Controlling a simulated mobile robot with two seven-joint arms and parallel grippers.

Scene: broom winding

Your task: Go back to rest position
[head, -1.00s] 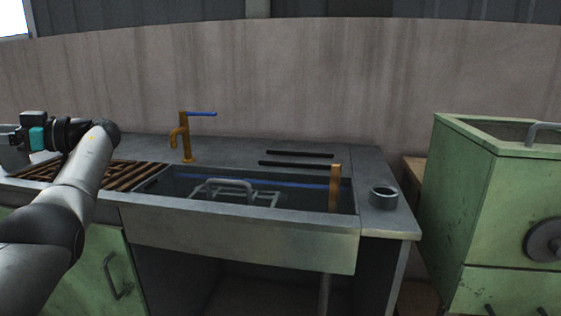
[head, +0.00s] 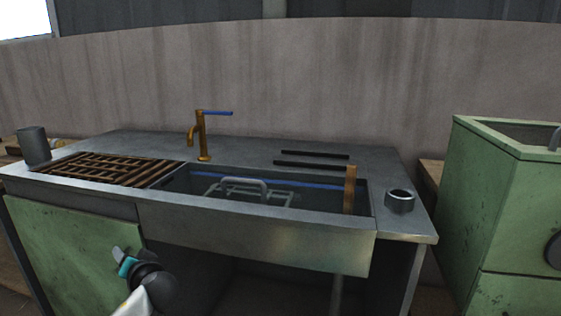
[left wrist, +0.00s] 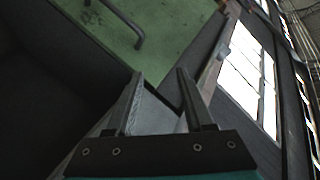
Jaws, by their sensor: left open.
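My left gripper (head: 124,260) is low in front of the counter, before the green cabinet door (head: 75,250) at the left. In the left wrist view its two fingers (left wrist: 160,95) stand apart with nothing between them. Beyond them are the green door (left wrist: 150,30) with its bar handle and a dark opening at the left. My right gripper is in neither view.
The counter holds a sink (head: 250,232), a brass tap (head: 203,140), a wooden rack (head: 110,168), a grey cup (head: 35,146) and a small metal cup (head: 399,201). A green cabinet (head: 490,200) stands at the right.

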